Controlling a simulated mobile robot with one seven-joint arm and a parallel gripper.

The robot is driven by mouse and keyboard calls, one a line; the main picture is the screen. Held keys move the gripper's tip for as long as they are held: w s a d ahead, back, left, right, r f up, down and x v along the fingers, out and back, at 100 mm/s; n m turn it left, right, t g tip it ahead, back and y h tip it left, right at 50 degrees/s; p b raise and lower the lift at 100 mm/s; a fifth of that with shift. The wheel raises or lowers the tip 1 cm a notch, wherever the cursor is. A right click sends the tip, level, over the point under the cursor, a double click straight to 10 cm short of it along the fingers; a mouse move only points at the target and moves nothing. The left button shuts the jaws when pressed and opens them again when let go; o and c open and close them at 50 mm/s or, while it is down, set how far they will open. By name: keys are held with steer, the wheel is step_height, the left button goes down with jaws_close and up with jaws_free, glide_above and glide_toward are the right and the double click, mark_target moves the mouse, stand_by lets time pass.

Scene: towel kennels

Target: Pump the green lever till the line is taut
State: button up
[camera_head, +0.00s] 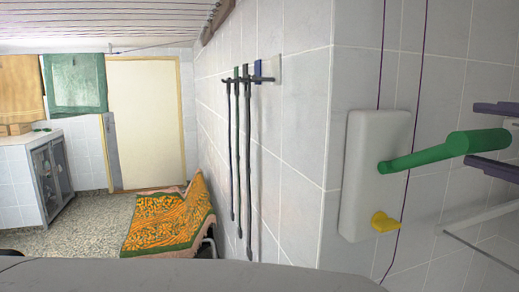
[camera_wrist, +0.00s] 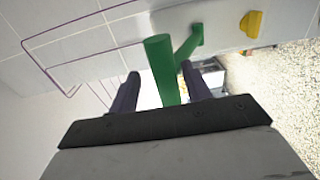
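The green lever (camera_head: 445,150) sticks out to the right from a white box (camera_head: 362,215) on the tiled wall. Its thick round handle is at the outer end. In the wrist view the lever (camera_wrist: 165,70) stands between the two fingers. My gripper (camera_head: 490,138) is at the right edge of the head view, with one dark finger above the handle and one below. In the wrist view my gripper (camera_wrist: 160,85) is open around the handle, with gaps visible on both sides. A thin purple line (camera_head: 402,215) runs vertically by the box; it also shows in the wrist view (camera_wrist: 75,22), where it bends.
A yellow knob (camera_head: 383,222) sits low on the white box. Dark leads hang from a wall rack (camera_head: 248,80). An orange patterned towel (camera_head: 168,225) lies over something low on the floor. A green towel (camera_head: 76,85) hangs at the far left, near a door (camera_head: 145,120).

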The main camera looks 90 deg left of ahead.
steer(key=v, duration=0.7)
steer(key=shift+d, duration=0.25)
stand_by(0.3)
